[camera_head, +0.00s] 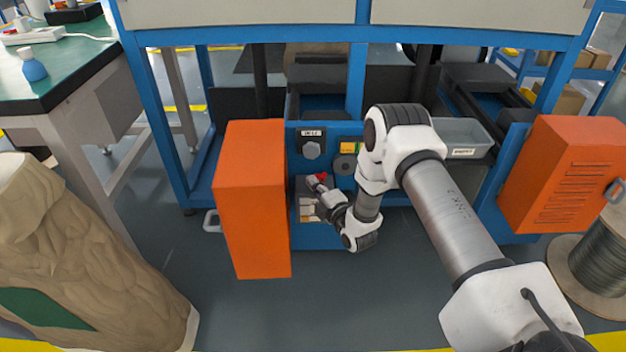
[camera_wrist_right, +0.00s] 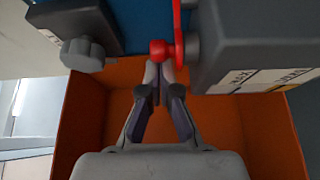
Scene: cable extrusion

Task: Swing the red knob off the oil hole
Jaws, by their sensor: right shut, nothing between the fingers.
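The red knob (camera_head: 321,177) sits low on the blue machine panel between the orange doors. In the right wrist view the red knob (camera_wrist_right: 160,50) is a round ball on a red lever, beside a dark grey labelled box (camera_wrist_right: 235,48). My right gripper (camera_head: 315,184) is at the knob in the head view. In the wrist view my right gripper (camera_wrist_right: 158,80) is shut and empty, its tips right by the ball; I cannot tell whether they touch. The oil hole cannot be made out. My left gripper is not in view.
An orange door (camera_head: 252,200) stands open left of the panel and another orange door (camera_head: 562,175) is at the right. A grey rotary knob (camera_head: 311,149) sits above the red knob. A grey bin (camera_head: 465,137) is to the right. Clear floor lies in front.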

